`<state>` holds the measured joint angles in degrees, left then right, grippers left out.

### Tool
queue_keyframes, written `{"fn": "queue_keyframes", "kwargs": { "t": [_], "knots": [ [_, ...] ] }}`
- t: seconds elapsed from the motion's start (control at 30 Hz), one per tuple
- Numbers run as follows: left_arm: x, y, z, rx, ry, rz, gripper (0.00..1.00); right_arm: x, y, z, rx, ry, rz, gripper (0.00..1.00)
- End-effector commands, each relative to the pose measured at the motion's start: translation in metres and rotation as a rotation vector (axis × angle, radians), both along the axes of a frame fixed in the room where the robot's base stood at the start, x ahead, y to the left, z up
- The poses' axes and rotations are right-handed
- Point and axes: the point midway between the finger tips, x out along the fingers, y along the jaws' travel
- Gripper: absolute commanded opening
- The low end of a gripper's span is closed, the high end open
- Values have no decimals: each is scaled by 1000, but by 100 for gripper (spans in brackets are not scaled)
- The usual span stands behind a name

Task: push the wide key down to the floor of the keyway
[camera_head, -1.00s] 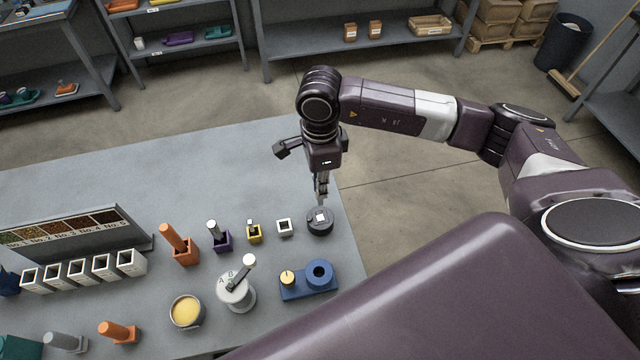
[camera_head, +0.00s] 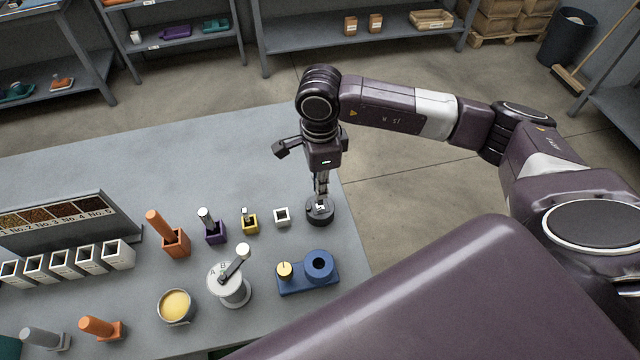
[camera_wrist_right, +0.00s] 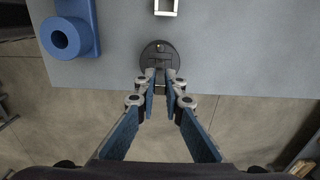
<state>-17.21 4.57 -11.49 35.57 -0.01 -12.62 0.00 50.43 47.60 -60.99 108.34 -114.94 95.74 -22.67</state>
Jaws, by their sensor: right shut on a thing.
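A dark round block (camera_head: 321,219) stands near the right edge of the grey table. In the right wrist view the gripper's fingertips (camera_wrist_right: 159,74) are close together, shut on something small. The wide key is mostly hidden between the fingertips, and its depth in the keyway cannot be told. A small pale patch shows at the block's top in the head view. My left gripper is out of view.
A white square holder (camera_head: 281,217) stands left of the block, with a yellow holder (camera_head: 250,226) beyond. A blue fixture (camera_head: 308,283) and a grey lettered dial post (camera_head: 229,291) stand nearer. The table edge (camera_head: 351,219) is close on the right.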

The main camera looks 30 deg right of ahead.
Motion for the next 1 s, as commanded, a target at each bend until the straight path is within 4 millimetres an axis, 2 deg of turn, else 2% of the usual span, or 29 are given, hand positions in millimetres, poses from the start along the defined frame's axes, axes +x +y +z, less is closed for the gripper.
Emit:
{"fn": "queue_keyframes", "kwargs": {
  "t": [1.0],
  "knots": [
    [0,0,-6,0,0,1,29,0,0,0,0,0,0,0]
  ]
}}
